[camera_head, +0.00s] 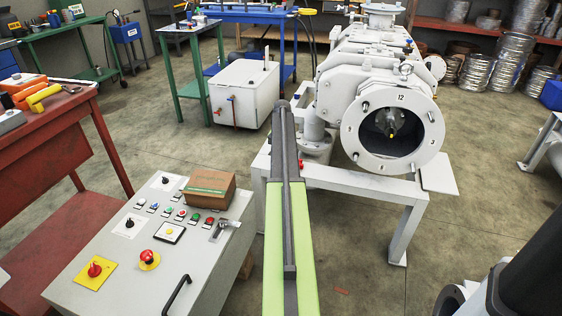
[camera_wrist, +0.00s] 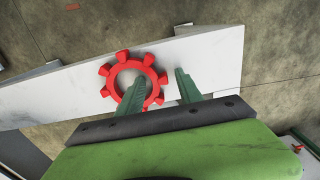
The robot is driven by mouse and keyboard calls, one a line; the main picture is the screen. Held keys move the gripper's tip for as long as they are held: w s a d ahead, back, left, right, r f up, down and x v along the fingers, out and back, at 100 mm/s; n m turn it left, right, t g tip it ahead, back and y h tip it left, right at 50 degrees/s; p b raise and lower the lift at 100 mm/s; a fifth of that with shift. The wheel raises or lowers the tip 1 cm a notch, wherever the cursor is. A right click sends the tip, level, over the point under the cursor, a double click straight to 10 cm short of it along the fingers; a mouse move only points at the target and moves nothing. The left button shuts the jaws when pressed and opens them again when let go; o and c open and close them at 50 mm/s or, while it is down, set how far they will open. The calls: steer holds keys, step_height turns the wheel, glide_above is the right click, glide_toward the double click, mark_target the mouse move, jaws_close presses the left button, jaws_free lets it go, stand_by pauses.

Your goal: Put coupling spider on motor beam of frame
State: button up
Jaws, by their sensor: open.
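The red coupling spider (camera_wrist: 107,84), a toothed ring, lies on the white motor beam (camera_wrist: 215,60) in the wrist view. A small red part of it (camera_head: 301,164) shows beside my arm on the frame's beam (camera_head: 365,190) in the head view. My gripper (camera_wrist: 161,76) is open, with its two green fingers apart. The left finger overlaps the right half of the ring in the picture, and the right finger is to the right of the spider. I cannot tell whether either finger touches it. My fingers are hidden behind my arm in the head view.
A grey vacuum pump with an open round flange (camera_head: 432,140) stands on the frame. A control cabinet (camera_head: 130,275) with buttons and a cardboard box (camera_head: 208,188) is at lower left. A red workbench (camera_head: 50,120) is at left. Free floor lies right of the frame.

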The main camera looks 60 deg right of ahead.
step_height(320, 180, up, 12)
steer(key=p, duration=1.2)
steer(key=shift+r, duration=0.15)
steer(key=w+a+n, duration=0.2)
steer(key=w+a, duration=0.1)
steer(key=a, duration=0.8)
steer(key=w+a+n, duration=0.2)
steer(key=w+a, duration=0.2)
steer(key=a, duration=0.8)
steer(key=w+a+n, duration=0.2)
steer(key=w+a, duration=0.2)
steer(key=a, duration=0.7)
steer(key=shift+a+n, duration=0.3)
steer(key=shift+a, duration=0.1)
steer(key=s+a+n, duration=0.2)
steer(key=a, duration=0.9)
steer(key=s+a+n, duration=0.3)
steer(key=a, duration=0.9)
steer(key=s+a+n, duration=0.2)
steer(key=a+n, duration=0.1)
steer(key=a, duration=0.9)
steer(key=shift+s, duration=0.3)
